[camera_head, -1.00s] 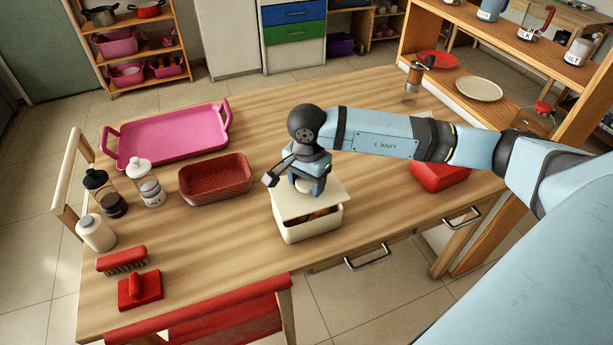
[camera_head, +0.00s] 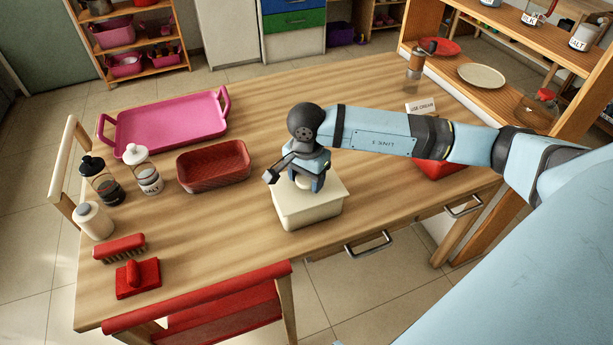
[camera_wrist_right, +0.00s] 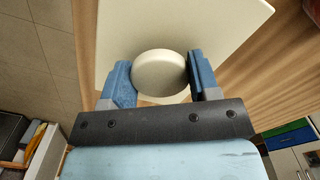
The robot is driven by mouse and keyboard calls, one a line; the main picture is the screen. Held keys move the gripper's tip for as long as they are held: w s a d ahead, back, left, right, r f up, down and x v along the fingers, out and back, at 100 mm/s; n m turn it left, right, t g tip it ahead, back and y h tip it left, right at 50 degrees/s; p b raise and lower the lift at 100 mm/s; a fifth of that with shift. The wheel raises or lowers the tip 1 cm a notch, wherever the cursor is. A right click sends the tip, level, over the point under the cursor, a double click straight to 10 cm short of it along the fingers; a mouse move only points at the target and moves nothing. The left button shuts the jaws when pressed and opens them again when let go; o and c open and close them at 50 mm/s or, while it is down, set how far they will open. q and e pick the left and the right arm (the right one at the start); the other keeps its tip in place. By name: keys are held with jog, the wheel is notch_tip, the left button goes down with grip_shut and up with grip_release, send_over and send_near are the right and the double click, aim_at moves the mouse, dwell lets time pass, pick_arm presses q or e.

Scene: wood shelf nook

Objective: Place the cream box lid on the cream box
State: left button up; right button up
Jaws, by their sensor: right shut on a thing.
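The cream box (camera_head: 312,219) stands near the front edge of the wooden table. The cream box lid (camera_head: 328,190) lies over the box's top and covers the opening; whether it is fully seated I cannot tell. My right gripper (camera_head: 306,183) is above the lid and shut on its round knob. In the right wrist view the knob (camera_wrist_right: 159,74) sits between the two blue fingers of the gripper (camera_wrist_right: 160,78), with the flat lid (camera_wrist_right: 225,25) beyond. My left gripper is not in view.
A dark red basket (camera_head: 213,167) and a pink tray (camera_head: 170,122) are left of the box. Jars, including a salt jar (camera_head: 145,172), and red brushes (camera_head: 119,248) stand farther left. A red box (camera_head: 440,170) is partly hidden behind my right arm.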

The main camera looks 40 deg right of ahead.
jog(key=shift+f+b, duration=0.25)
jog(key=shift+b, duration=0.05)
dwell(0.5)
jog(key=o, duration=1)
jog(key=shift+r, duration=0.25)
notch_tip(320, 180, up, 13)
jog(key=shift+r+p, duration=0.2)
jog(key=shift+p, duration=0.1)
jog(key=shift+s+f, duration=0.1)
